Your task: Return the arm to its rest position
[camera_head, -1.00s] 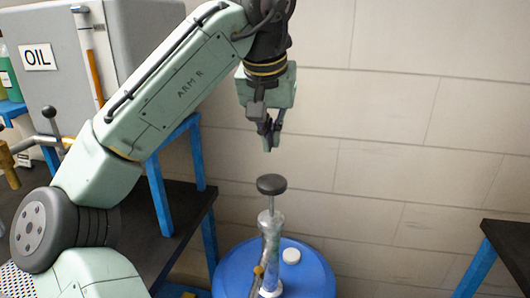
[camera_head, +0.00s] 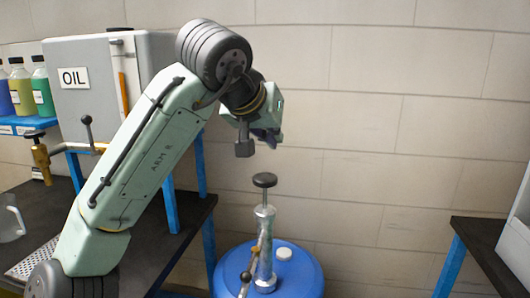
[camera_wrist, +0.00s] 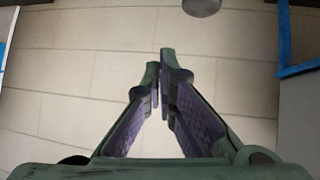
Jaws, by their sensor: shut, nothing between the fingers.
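My gripper (camera_head: 270,140) is at the end of my raised, bent arm, above and close to the blue drum in the head view. It points down and to the right. In the wrist view its two fingers (camera_wrist: 160,75) come together at the tips with nothing between them. The hand pump (camera_head: 263,235) with a dark round knob stands upright on the blue drum (camera_head: 228,268), below my gripper and apart from it. A round grey shape, likely the pump knob, shows at the top edge of the wrist view (camera_wrist: 202,5).
A grey oil tank (camera_head: 130,90) with a brass tap (camera_head: 40,155) stands at left on a blue frame over a dark bench (camera_head: 170,238). Several coloured bottles (camera_head: 40,92) and a clear jug (camera_head: 10,218) are at far left. Another bench (camera_head: 485,250) is at right. The wall behind is bare.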

